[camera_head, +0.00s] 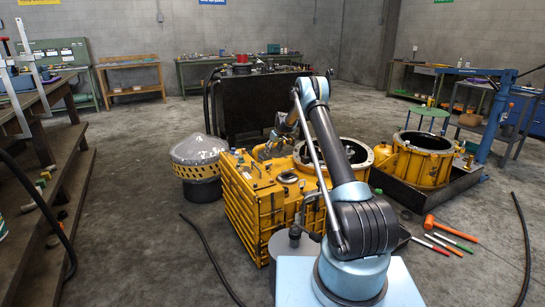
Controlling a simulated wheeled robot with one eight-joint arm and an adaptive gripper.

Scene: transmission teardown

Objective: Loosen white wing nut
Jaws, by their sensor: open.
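The yellow transmission housing (255,200) stands on the floor in the middle of the head view, with a ribbed side and several small fittings on its top. I cannot pick out the white wing nut for certain at this size. My gripper (264,152) is small in the picture, low over the top of the housing, near its far left part. It is open. I see nothing held in it. Whether its fingers touch any fitting cannot be told. My arm covers part of the housing's right side.
A grey dome with a yellow rim (199,157) stands close left of the housing. A yellow ring casing (424,158) sits in a black tray (449,191) at right. An orange mallet (442,227) and coloured pens lie on the floor. Black hoses cross the floor.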

